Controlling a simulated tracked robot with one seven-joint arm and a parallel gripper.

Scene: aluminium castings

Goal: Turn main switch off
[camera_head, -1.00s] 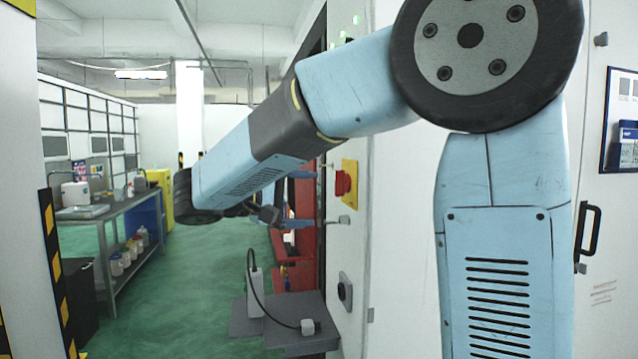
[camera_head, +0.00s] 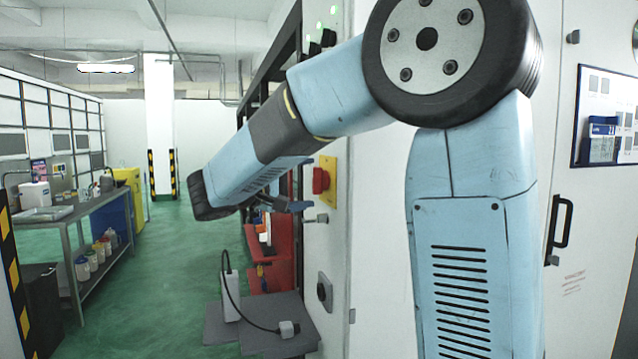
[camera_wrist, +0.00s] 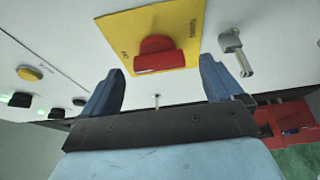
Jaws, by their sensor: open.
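The main switch is a red rotary knob (camera_head: 320,180) on a yellow plate (camera_head: 331,168), on the side of the pale cabinet in the head view. In the wrist view the red knob (camera_wrist: 158,56) sits on the yellow plate (camera_wrist: 187,24), ahead of my gripper and roughly between its fingers. My gripper (camera_wrist: 164,84) is open and empty, with a blue finger on each side. It appears apart from the knob. In the head view my gripper (camera_head: 290,204) is partly hidden behind my arm, near the knob.
A metal lock handle (camera_wrist: 236,52) stands right of the plate in the wrist view. Dark buttons and a yellow button (camera_wrist: 30,74) are at left. In the head view, a grey stand (camera_head: 262,325) with a cabled device is below. Green floor is free at left.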

